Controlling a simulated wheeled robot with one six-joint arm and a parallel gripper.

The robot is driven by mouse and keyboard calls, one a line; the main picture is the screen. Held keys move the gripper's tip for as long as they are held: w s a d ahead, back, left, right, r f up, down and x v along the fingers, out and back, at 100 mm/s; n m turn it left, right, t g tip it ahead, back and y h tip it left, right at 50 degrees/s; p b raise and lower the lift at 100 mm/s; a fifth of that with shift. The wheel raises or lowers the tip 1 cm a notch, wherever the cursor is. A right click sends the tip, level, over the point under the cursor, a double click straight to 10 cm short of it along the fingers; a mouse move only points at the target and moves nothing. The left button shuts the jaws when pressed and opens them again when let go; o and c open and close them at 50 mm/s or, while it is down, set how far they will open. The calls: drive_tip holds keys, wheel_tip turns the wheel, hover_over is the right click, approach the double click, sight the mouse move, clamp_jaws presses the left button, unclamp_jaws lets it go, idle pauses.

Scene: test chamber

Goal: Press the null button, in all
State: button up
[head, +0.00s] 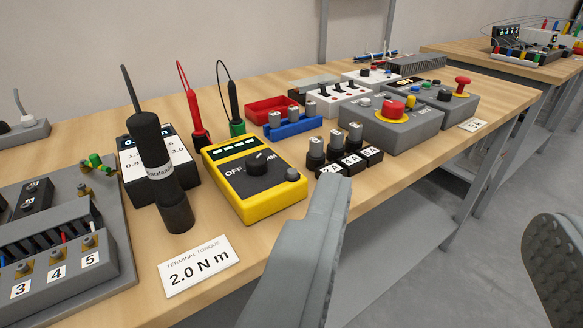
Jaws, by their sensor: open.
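A yellow meter (226,184) with a dark face lies on the bench near the middle of the head view. It has a black dial (256,163) marked OFF on its left side and a dark display strip along its far edge. A grey round button (291,174) sits at its near right corner. I cannot read the word null on any button. My gripper (442,205) is open and empty, its two fingers wide apart. The left finger reaches up just right of the meter, apart from the button. The right finger is at the right edge, beyond the bench.
A black screwdriver-like tool (160,170) stands left of the meter. Red (194,110) and black-green probes (235,110) stand behind it. Labelled fuse holders (340,160) stand to its right, close to my left finger. A grey emergency-stop box (400,130) lies farther back.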

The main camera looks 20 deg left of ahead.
clamp_jaws()
idle(1.5)
